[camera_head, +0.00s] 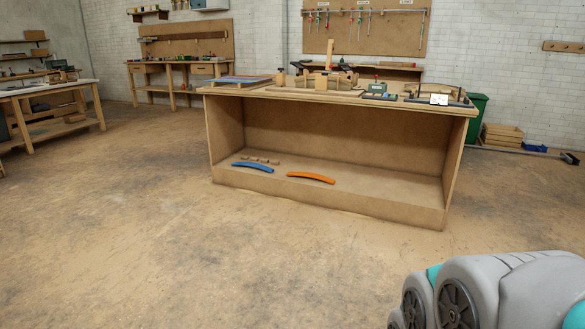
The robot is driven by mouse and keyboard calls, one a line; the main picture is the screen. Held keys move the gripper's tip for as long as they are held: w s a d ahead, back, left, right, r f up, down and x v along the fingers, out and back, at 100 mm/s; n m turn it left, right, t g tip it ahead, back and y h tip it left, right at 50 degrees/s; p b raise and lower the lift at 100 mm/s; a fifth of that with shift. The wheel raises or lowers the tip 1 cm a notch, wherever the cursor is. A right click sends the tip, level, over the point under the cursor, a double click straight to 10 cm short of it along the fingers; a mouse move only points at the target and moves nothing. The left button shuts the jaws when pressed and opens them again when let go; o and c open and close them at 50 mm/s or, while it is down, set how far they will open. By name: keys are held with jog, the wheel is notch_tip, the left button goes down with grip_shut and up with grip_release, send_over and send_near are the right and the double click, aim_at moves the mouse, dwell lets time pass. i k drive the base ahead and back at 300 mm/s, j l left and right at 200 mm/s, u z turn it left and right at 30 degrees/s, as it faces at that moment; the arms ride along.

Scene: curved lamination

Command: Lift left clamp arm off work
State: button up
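A long wooden workbench (220,130) with an open front stands in the middle distance. On its top, left of centre, is a low wooden assembly (322,83) that looks like the lamination work. An upright wooden piece (329,54) rises from it, and a dark part (299,68) sits at its left end. I cannot tell at this distance which part is the left clamp arm. Part of my own grey and teal arm shows at the lower right. My gripper is not in view, and nothing of mine touches the bench.
A blue curved strip (253,167) and an orange curved strip (311,177) lie on the bench's lower shelf. A green bin (479,112) and a wooden crate (502,135) stand right of the bench. The floor before the bench is clear.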

aim_at(294, 63)
jog(key=i, duration=3.45)
